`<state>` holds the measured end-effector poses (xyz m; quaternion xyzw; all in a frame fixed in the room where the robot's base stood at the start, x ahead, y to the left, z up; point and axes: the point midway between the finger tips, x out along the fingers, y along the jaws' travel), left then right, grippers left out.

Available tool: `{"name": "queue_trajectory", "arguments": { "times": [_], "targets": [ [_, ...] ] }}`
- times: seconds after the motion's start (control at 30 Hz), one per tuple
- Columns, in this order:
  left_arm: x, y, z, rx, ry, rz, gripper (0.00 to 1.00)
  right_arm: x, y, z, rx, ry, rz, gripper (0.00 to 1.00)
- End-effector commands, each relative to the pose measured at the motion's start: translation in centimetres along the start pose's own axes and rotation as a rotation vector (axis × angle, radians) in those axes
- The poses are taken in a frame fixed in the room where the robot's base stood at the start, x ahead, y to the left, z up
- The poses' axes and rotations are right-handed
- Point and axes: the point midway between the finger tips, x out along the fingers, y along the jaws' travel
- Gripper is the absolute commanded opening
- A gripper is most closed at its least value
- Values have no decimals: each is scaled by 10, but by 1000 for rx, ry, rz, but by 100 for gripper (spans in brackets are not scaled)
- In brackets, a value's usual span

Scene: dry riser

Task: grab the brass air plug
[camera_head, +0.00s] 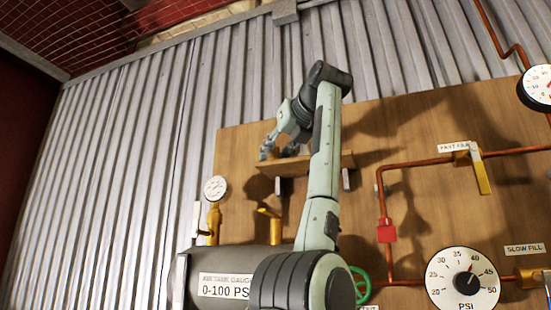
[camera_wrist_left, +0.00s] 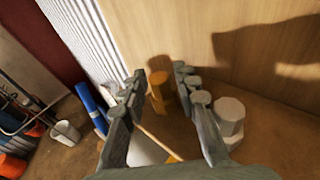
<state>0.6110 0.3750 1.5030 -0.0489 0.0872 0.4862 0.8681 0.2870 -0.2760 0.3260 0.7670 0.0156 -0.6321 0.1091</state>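My left gripper (camera_head: 268,150) is at the left end of a small wooden shelf (camera_head: 325,163) on the plywood panel. In the left wrist view its fingers (camera_wrist_left: 160,72) are apart. A brass-coloured cylinder (camera_wrist_left: 159,88), likely the brass air plug, shows between the fingertips. I cannot tell whether it touches a finger or how far beyond the tips it is. In the head view I cannot make the plug out clearly near the gripper. My right gripper is in neither view.
A brass fitting (camera_head: 269,213) sticks out below the shelf, beside a small gauge (camera_head: 215,188). Copper pipes, a yellow lever (camera_head: 481,173) and a large dial (camera_head: 462,280) are at the right. A pale faceted object (camera_wrist_left: 230,116) is right of the fingers.

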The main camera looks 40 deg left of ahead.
Motion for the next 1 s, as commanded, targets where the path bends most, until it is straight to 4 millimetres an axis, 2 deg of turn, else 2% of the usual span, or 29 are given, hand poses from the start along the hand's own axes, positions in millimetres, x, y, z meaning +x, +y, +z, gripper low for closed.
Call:
{"name": "queue_trajectory", "arguments": {
  "times": [0.1,0.3,0.37,0.77,1.0],
  "targets": [
    [0,0,0,0,0,0,30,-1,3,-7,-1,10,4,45],
    [0,0,0,0,0,0,5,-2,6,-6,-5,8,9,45],
    [0,0,0,0,0,0,0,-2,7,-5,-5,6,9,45],
    [-1,0,2,0,-1,0,0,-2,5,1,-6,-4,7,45],
    [-5,0,18,0,-1,-1,0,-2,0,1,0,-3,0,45]
  ]
}}
